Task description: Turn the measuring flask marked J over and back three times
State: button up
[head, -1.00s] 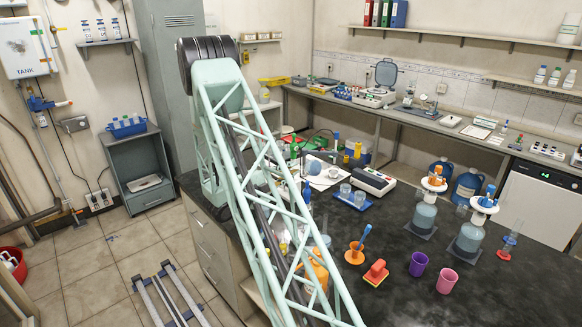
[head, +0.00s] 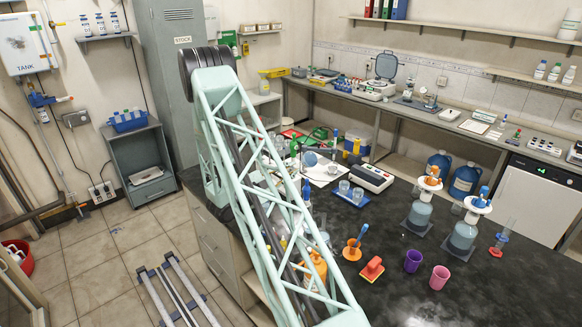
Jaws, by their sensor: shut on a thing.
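I cannot make out the measuring flask marked J; no letter J is readable on any vessel. My gripper cannot be made out either. My arm's pale green lattice link crosses the middle of the head view and covers part of the dark bench (head: 390,225). Small glassware and tools crowd the bench behind the link, too small and too covered to tell apart. Two glass beakers (head: 350,192) stand there on a blue tray (head: 345,200).
A red and orange block (head: 371,268), a purple cup (head: 413,260) and a pink cup (head: 439,277) stand on the near bench. Two dispenser bottles (head: 418,215) stand to the right. A orange mortar (head: 351,250) stands close to my arm.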

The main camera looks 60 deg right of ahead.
jog(key=shift+r+n+p, duration=0.15)
jog(key=shift+n+p, duration=1.15)
jog(key=shift+p, duration=0.3)
jog(key=shift+n, duration=1.8)
jog(key=shift+m, duration=0.4)
jog(key=m, duration=0.5)
jog(key=shift+m, duration=0.3)
jog(key=m, duration=0.4)
